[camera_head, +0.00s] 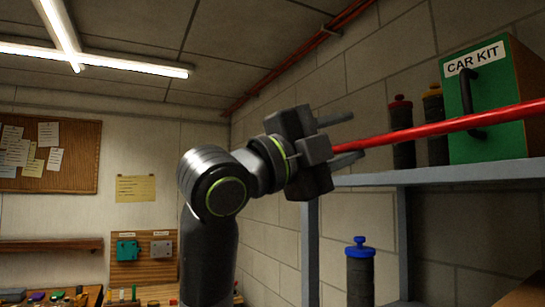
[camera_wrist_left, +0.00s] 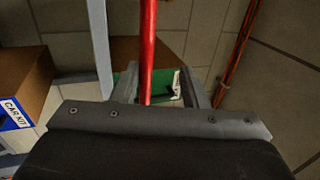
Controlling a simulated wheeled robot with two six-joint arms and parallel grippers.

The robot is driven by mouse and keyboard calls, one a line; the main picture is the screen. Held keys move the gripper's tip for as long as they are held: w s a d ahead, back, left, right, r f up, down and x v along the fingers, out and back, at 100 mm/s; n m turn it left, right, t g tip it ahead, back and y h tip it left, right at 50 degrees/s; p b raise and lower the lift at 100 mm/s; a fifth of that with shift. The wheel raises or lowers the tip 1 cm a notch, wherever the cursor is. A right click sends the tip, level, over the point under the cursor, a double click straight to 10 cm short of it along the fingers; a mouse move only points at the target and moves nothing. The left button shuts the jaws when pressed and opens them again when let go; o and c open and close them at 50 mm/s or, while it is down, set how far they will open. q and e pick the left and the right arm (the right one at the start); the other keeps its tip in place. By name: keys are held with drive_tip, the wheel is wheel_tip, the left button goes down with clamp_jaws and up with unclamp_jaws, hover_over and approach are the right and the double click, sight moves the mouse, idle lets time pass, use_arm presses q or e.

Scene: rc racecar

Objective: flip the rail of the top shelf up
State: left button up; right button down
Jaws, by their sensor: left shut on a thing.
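The red rail (camera_head: 450,126) runs above the front of the grey top shelf (camera_head: 440,176). In the head view it slants up to the right, across the front of the green CAR KIT box. My left gripper (camera_head: 350,139) is shut on the rail near its left end. In the left wrist view the rail (camera_wrist_left: 148,55) passes down between the two fingers of the gripper (camera_wrist_left: 160,90). The exact contact and the rail's far right end are hidden or out of the picture. My right gripper is not in view.
The green CAR KIT box (camera_head: 495,100) stands on the top shelf beside a red-capped bottle (camera_head: 402,135) and a yellow-capped bottle (camera_head: 435,125). A blue-capped bottle (camera_head: 360,275) stands below the shelf. A red pipe (camera_head: 290,66) runs along the wall and ceiling.

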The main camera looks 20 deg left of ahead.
use_arm(q)
drive_tip(key=r+b+v, duration=0.1)
drive_tip(key=b+v, duration=0.3)
drive_tip(key=v, duration=0.8)
drive_tip(key=shift+s+r, duration=0.2)
drive_tip(key=shift+r, duration=0.1)
idle(0.4)
drive_tip(key=shift+a, duration=0.1)
idle(0.5)
